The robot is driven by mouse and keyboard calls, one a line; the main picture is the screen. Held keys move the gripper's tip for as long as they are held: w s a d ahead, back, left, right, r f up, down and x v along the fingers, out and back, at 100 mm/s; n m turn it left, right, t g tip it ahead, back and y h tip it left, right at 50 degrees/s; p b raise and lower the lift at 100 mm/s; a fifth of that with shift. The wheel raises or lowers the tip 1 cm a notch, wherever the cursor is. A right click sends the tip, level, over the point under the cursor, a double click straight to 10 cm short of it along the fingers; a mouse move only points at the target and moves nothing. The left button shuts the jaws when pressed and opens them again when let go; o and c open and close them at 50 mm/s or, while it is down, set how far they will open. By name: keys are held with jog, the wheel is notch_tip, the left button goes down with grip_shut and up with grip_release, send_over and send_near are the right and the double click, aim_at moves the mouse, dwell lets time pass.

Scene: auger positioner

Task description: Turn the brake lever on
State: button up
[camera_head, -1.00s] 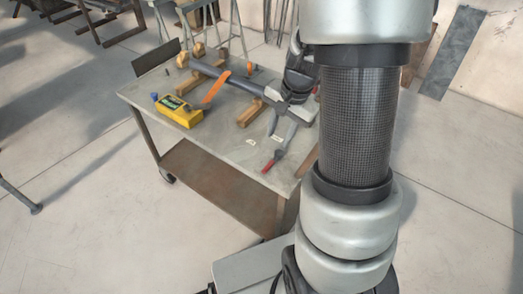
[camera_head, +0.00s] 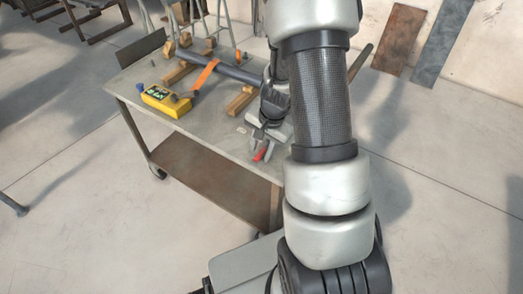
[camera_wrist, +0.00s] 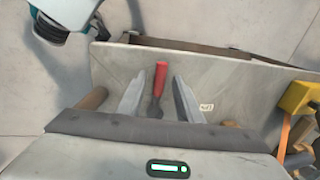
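A lever with a red handle (camera_head: 260,155) and a dark shank, which I take to be the brake lever, is at the near right part of the workbench. In the wrist view its red handle (camera_wrist: 160,74) points away from my gripper. My gripper (camera_head: 259,149) is directly over the lever and partly hides it in the head view. In the wrist view the two grey fingers of my gripper (camera_wrist: 159,80) are spread on either side of the lever, with gaps on both sides. I cannot tell whether the fingertips are level with the lever.
The workbench (camera_head: 213,137) carries a yellow box (camera_head: 165,100), a long dark tube (camera_head: 232,70) with an orange strap (camera_head: 207,74), and wooden blocks (camera_head: 241,101). A small pale tag (camera_wrist: 206,107) lies right of the lever.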

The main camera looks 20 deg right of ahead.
grip_shut()
